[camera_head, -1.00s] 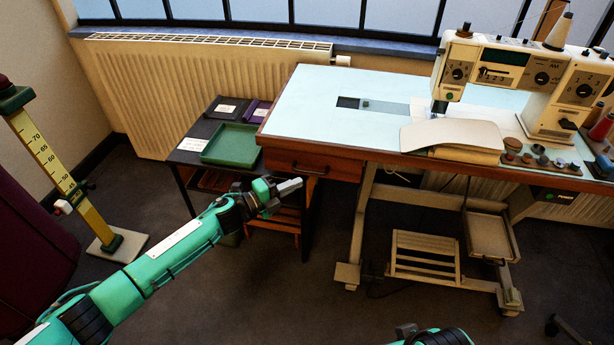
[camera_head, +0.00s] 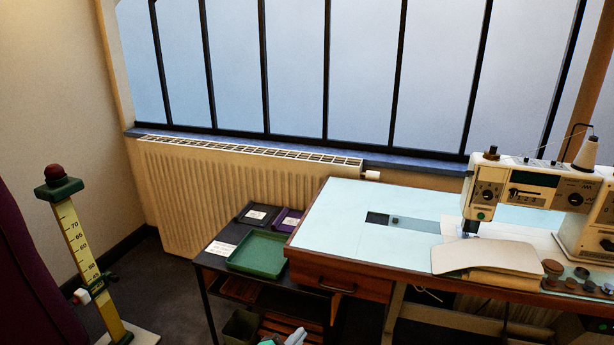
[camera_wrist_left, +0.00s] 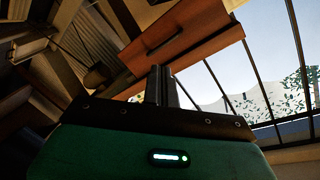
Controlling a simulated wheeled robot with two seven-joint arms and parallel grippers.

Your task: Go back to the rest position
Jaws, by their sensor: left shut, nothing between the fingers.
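My left gripper (camera_head: 297,337) shows only as a small piece at the bottom edge of the head view, in front of the small side table. In the left wrist view its two dark fingers (camera_wrist_left: 161,85) stand together, shut with nothing between them. The wrist view looks up at a brown wooden panel, which seems to be the underside or drawer of the sewing table. The gripper appears apart from it. My right gripper is not in view.
The sewing table (camera_head: 345,231) carries a sewing machine (camera_head: 530,189) at the right. A side table holds a green tray (camera_head: 259,254) and dark trays. A yellow measuring post (camera_head: 80,250) stands at the left. A radiator (camera_head: 210,195) lines the wall under the window.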

